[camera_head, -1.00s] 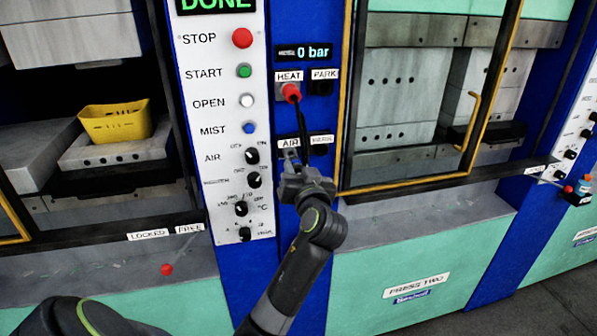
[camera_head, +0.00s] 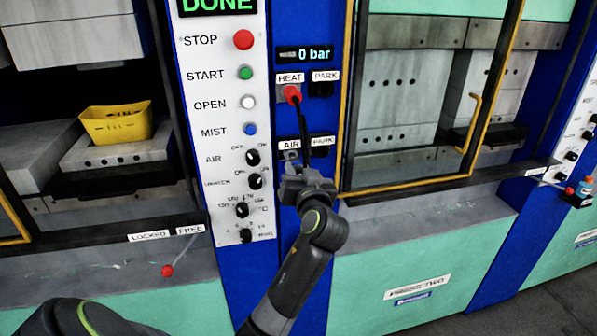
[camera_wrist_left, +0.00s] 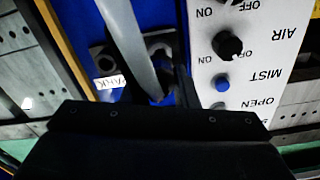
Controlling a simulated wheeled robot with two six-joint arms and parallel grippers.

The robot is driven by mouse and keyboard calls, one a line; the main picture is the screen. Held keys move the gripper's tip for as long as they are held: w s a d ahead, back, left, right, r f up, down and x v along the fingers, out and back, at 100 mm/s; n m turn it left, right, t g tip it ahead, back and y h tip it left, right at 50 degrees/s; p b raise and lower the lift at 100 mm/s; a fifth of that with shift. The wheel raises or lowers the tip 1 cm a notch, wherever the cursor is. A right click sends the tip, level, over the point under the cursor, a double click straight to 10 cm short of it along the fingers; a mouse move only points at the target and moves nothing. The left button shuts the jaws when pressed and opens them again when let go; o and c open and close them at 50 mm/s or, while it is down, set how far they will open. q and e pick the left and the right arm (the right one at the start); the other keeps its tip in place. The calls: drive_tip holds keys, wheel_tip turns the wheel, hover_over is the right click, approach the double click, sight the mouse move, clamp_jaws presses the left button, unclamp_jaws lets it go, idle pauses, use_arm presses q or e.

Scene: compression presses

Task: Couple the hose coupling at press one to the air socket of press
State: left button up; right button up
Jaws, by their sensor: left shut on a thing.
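My left gripper (camera_head: 295,168) is at the blue column in the head view, just below the AIR label (camera_head: 290,144). In the left wrist view it is shut on the hose coupling, whose blue part (camera_wrist_left: 162,97) shows between the fingers. A grey hose (camera_wrist_left: 122,30) crosses in front of it. The air socket (camera_head: 291,155) is largely hidden by the gripper in the head view, so I cannot tell whether the coupling is seated in it. My right gripper is not in view.
A red plug (camera_head: 291,93) with a dark cable sits under the HEAT label. The control panel (camera_head: 215,130) with knobs and buttons stands close left. A yellow basket (camera_head: 117,122) is inside the left press. A yellow-framed door (camera_head: 343,120) is close right.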

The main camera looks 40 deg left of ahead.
sight(298, 170)
use_arm(q)
drive_tip(key=shift+w+a, duration=0.35)
drive_tip(key=shift+a, duration=0.1)
idle(0.4)
drive_tip(key=shift+x, duration=1.05)
drive_tip(key=o, duration=1.1)
drive_tip(key=shift+w+a, duration=0.1)
